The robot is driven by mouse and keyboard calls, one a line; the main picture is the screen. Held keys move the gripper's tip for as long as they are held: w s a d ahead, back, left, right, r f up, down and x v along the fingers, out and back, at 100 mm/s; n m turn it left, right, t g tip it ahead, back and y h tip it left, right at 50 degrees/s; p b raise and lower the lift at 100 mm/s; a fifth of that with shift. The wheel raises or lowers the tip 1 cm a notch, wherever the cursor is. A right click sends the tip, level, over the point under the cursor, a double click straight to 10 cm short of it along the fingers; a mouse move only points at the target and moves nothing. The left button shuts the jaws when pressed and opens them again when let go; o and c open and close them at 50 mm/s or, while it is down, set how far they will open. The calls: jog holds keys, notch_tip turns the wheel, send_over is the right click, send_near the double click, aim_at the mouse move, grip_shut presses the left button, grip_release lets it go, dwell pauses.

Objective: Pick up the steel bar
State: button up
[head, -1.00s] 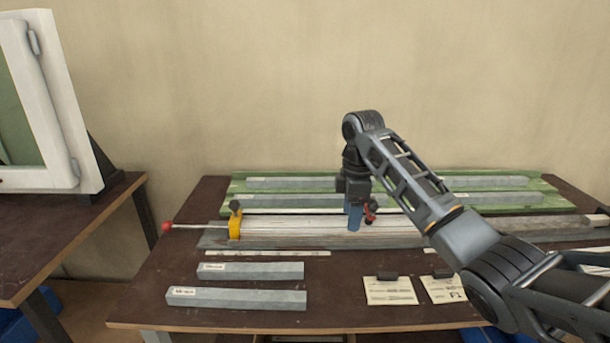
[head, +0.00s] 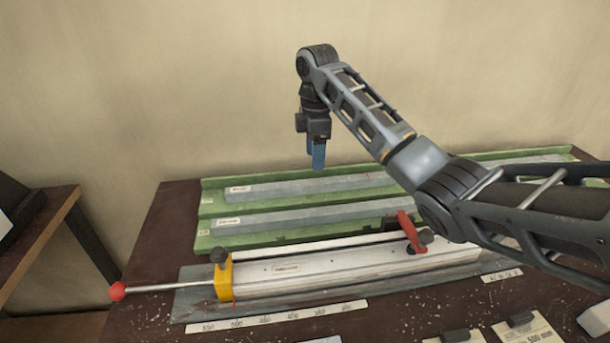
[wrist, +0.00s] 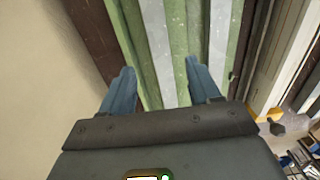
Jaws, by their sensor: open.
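Two long grey steel bars lie side by side in a green rack (head: 207,226), a rear bar (head: 290,187) and a front bar (head: 300,216), each with a small white label at its left end. I cannot tell which one the task means. My gripper (head: 318,166) points down with blue fingers, above the rear bar in the head view and apart from it. In the wrist view my open gripper (wrist: 161,82) is empty, with the rear bar (wrist: 157,45) running between its fingers and the front bar (wrist: 221,40) by the right finger.
In front of the rack lies a pale profile (head: 330,268) in a clamp fixture with a yellow block (head: 224,275), a red-knobbed rod (head: 118,291) and a red lever (head: 408,230). A scale strip (head: 290,317) and cards lie nearer. The wall rises behind the table.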

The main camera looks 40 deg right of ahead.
aim_at(314, 182)
jog(key=shift+f+b, duration=0.95)
jog(key=shift+f, duration=2.9)
jog(key=shift+c, duration=0.3)
grip_shut()
